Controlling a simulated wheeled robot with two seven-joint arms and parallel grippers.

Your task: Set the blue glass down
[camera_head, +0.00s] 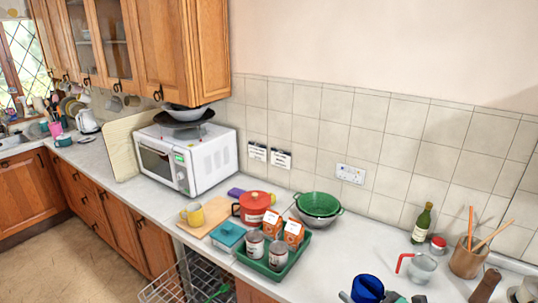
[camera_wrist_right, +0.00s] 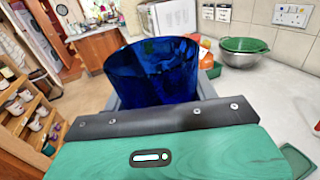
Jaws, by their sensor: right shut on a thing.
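The blue glass (camera_head: 367,289) is at the bottom edge of the head view, over the near part of the white worktop (camera_head: 330,262). In the right wrist view the blue glass (camera_wrist_right: 152,72) fills the middle, with its open rim facing up. My right gripper (camera_head: 372,298) is shut on the glass; its grey fingers (camera_wrist_right: 208,88) show at the sides of the glass. The bottom of the glass is hidden in both views, so I cannot tell whether it touches the worktop. My left gripper is not in view.
Left of the glass stands a green tray (camera_head: 246,258) with tins and orange cartons. Behind are a green colander (camera_head: 318,204) and red pot (camera_head: 254,206). To the right are a measuring jug (camera_head: 422,269), green bottle (camera_head: 422,224) and utensil pot (camera_head: 465,261). Worktop between tray and jug is clear.

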